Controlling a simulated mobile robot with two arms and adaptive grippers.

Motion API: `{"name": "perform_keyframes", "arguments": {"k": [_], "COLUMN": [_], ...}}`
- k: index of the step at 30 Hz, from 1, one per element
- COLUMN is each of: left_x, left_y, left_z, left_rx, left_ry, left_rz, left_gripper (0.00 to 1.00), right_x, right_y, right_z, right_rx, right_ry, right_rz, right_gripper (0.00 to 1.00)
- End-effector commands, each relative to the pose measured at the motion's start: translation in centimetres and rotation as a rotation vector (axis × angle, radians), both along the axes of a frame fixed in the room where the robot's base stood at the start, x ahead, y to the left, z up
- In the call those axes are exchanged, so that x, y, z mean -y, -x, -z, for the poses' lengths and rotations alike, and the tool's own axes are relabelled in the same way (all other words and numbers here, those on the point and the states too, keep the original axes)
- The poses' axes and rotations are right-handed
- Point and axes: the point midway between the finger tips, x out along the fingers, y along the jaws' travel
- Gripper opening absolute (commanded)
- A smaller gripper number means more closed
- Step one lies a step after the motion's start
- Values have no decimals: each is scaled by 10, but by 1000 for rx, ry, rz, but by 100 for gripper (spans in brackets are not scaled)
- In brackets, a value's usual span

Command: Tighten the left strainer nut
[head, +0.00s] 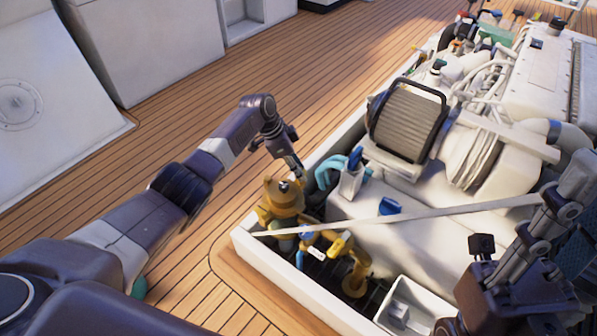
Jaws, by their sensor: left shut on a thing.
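A yellow-orange strainer (283,202) stands at the near left corner of the open engine hatch. A small dark nut (284,186) shows on its top. My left gripper (295,170) reaches down over the strainer from the left, its fingers close together at the nut. It is shut on the nut, and the fingers hide part of it. A second yellow strainer (355,277) stands lower in the hatch, to the right. My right gripper (484,262) is at the lower right, over the engine side; its fingers are not clear enough to tell open from shut.
The hatch's white rim (300,283) runs around the strainers. A pale bar (430,215) crosses above the hatch. The white engine (400,185) with a ribbed cylinder (407,122) fills the right. A white bin (410,305) sits at the front. Wooden deck (190,285) is clear at left.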

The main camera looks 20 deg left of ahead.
Motion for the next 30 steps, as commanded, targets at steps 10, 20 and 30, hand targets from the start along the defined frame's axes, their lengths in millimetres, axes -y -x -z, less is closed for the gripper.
{"name": "perform_keyframes", "arguments": {"k": [10,20,30], "left_x": [0,0,0], "left_y": [0,0,0], "left_z": [1,0,0], "left_rx": [-1,-2,-1], "left_ry": [0,0,-1], "left_rz": [45,51,50], "left_gripper": [2,2,44], "right_x": [0,0,0], "right_y": [-1,-1,-1], "right_z": [8,8,8], "right_rx": [-3,-3,-4], "right_ry": [1,1,1], "right_rz": [1,0,0], "right_gripper": [25,25,25]}}
